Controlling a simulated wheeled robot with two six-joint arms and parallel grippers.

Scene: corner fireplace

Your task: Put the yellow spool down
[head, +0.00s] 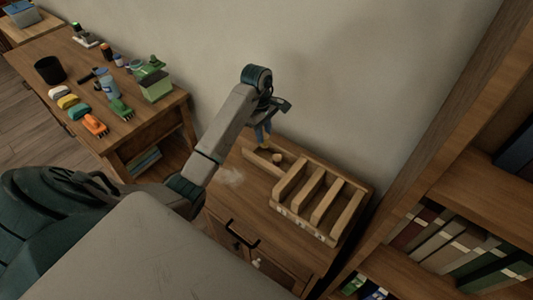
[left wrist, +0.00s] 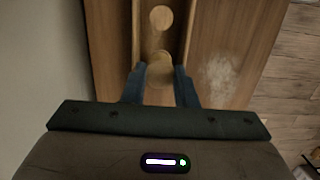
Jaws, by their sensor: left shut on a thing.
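My left gripper (head: 263,137) is above the back of a wooden cabinet top (head: 232,190), fingers pointing down. It is shut on the yellow spool (head: 265,148), of which only a small part shows below the blue fingers. In the left wrist view the fingers (left wrist: 161,88) stand on either side of the spool's round, tan-yellow top (left wrist: 160,70). The spool appears over or in the near end of a wooden channel; I cannot tell whether it touches the bottom. My right gripper is not in view.
A slotted wooden rack (head: 318,200) stands right of the gripper. A round wooden piece (head: 277,158) is close by, also in the wrist view (left wrist: 161,17). A pale smudge (head: 230,177) marks the cabinet top. The wall is close behind; a bookshelf (head: 450,245) is at right, a cluttered desk (head: 60,45) at left.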

